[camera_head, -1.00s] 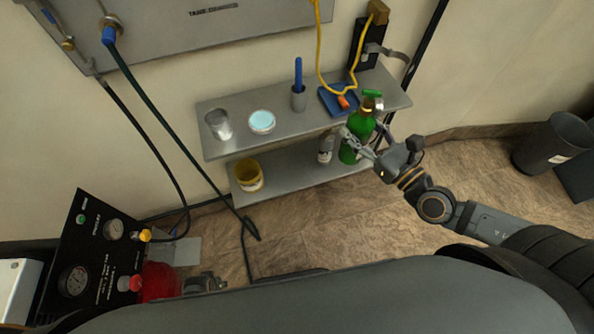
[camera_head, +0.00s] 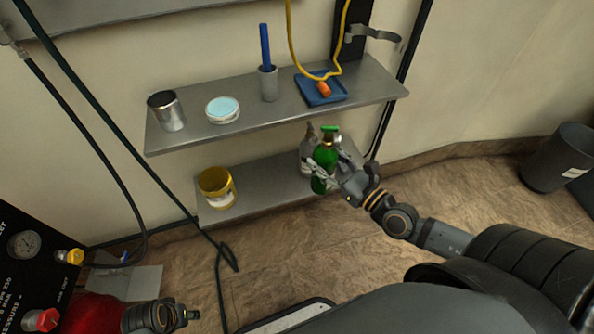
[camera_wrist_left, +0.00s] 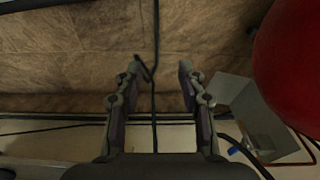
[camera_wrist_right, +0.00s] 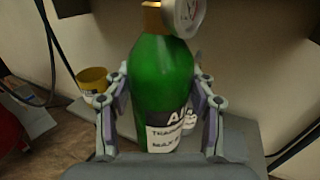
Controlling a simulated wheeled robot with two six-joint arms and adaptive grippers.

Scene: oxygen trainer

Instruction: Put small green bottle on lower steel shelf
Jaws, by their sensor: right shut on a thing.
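The small green bottle (camera_head: 325,158) is upright at the right part of the lower steel shelf (camera_head: 262,190), below the upper shelf's front edge. My right gripper (camera_head: 328,170) is shut on its body from the front right. In the right wrist view the bottle (camera_wrist_right: 160,80) stands between both fingers, with a white label, brass neck and round gauge. I cannot tell whether its base touches the shelf. My left gripper (camera_head: 190,315) is far off at the lower left; in the left wrist view it (camera_wrist_left: 158,80) is open and empty.
A yellow tub (camera_head: 217,188) is on the lower shelf's left, with bare shelf between. The upper shelf (camera_head: 190,136) overhangs, holding a tin (camera_head: 167,112), dish (camera_head: 222,110), cup (camera_head: 268,84) and blue tray (camera_head: 320,92).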

